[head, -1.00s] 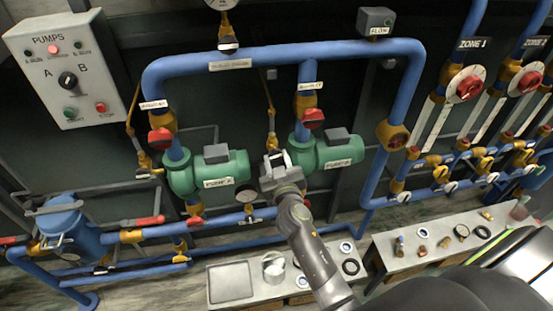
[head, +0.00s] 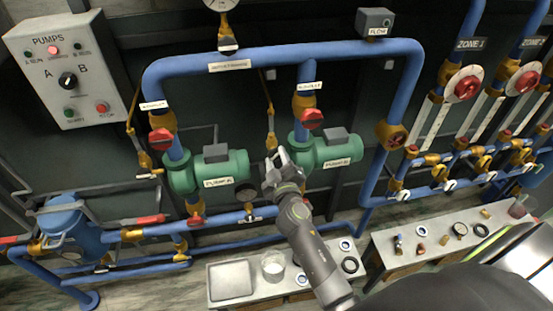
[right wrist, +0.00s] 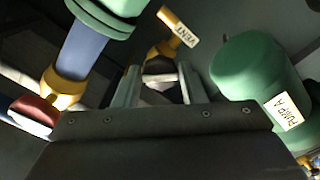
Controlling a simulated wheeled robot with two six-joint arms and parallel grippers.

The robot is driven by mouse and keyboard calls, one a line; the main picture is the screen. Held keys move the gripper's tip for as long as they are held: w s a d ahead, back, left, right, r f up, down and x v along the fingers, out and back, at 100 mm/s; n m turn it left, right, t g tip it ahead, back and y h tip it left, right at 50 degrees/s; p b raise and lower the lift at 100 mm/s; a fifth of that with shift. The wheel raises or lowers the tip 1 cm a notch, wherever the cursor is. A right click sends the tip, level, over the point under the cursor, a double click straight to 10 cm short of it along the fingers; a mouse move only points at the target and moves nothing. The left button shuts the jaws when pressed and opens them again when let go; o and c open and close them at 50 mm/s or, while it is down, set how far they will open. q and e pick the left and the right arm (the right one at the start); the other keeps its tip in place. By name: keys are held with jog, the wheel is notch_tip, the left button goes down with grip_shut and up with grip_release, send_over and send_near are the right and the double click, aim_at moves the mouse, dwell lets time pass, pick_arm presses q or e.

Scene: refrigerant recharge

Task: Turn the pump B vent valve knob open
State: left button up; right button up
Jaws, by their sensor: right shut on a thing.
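The pump B vent valve (head: 271,141) is a small brass fitting at the foot of a thin brass line, just left of green pump B (head: 318,152). In the right wrist view, a brass stub with a VENT tag (right wrist: 179,27) rises above a small pale knob (right wrist: 159,84). My right gripper (head: 277,156) is at this valve; its fingers (right wrist: 160,88) stand either side of the knob and are shut on it. The gripper partly hides the knob in the head view, so its turn angle cannot be told. My left gripper is not in view.
Green pump A (head: 215,172) stands to the left, close to my right gripper. Blue pipes surround both pumps, with a red-handled valve (head: 312,118) above pump B. A bench (head: 232,281) with loose parts is below. The pumps panel (head: 64,68) is at upper left.

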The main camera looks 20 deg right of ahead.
jog(key=shift+r, duration=0.1)
jog(key=n, duration=0.2)
jog(key=shift+r+n+p, duration=0.1)
jog(key=shift+n+p, duration=0.2)
jog(key=shift+n, duration=0.9)
jog(key=n+p, duration=0.1)
jog(key=n, duration=0.2)
jog(key=o, duration=0.7)
jog(key=shift+n, duration=0.4)
jog(key=shift+o, duration=1.3)
jog(key=shift+s, duration=0.2)
